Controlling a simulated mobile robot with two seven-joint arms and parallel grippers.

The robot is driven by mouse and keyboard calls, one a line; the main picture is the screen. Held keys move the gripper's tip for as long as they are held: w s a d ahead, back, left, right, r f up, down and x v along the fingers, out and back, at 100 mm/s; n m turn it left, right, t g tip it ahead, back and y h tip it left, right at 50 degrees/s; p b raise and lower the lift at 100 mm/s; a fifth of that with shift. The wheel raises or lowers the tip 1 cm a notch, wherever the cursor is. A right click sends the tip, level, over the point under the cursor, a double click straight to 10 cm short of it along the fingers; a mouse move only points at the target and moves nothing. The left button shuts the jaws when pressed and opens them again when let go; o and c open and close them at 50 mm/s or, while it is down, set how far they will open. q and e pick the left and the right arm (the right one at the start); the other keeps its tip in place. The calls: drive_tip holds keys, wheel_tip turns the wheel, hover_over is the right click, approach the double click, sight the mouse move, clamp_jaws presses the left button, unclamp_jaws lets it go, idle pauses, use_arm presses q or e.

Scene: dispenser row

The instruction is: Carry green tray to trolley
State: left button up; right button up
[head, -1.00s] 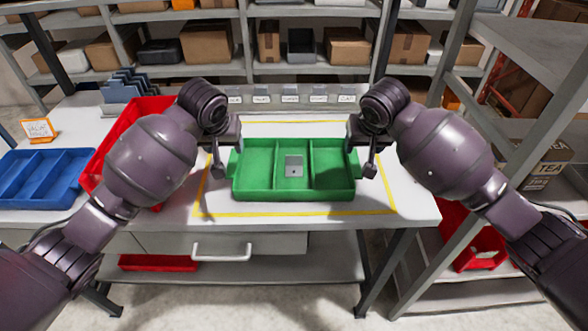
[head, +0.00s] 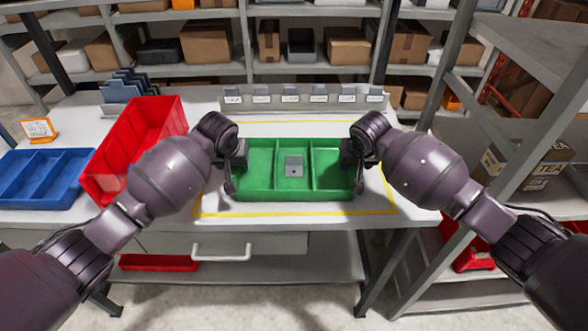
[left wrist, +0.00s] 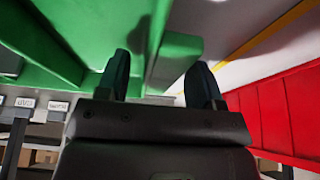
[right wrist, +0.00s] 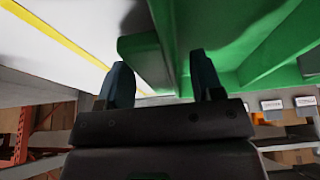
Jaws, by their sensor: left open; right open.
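The green tray (head: 293,197) lies level on the white table inside a yellow outline. It has three compartments; a small grey block (head: 293,166) lies in the middle one. My left gripper (head: 231,181) is at the tray's left end and my right gripper (head: 359,181) at its right end. Both are open. In the left wrist view the fingers (left wrist: 158,84) stand either side of the tray's end wall and handle tab (left wrist: 178,58). In the right wrist view the fingers (right wrist: 163,84) likewise stand around the other tab (right wrist: 143,55). I cannot identify a trolley.
A red bin (head: 130,140) and a blue divided tray (head: 42,180) stand left on the table. A labelled rail (head: 300,98) runs behind the green tray. A grey shelf frame (head: 455,100) rises at the right. The table in front of the tray is clear.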

use_arm(q)
clamp_jaws()
use_arm(e)
clamp_jaws()
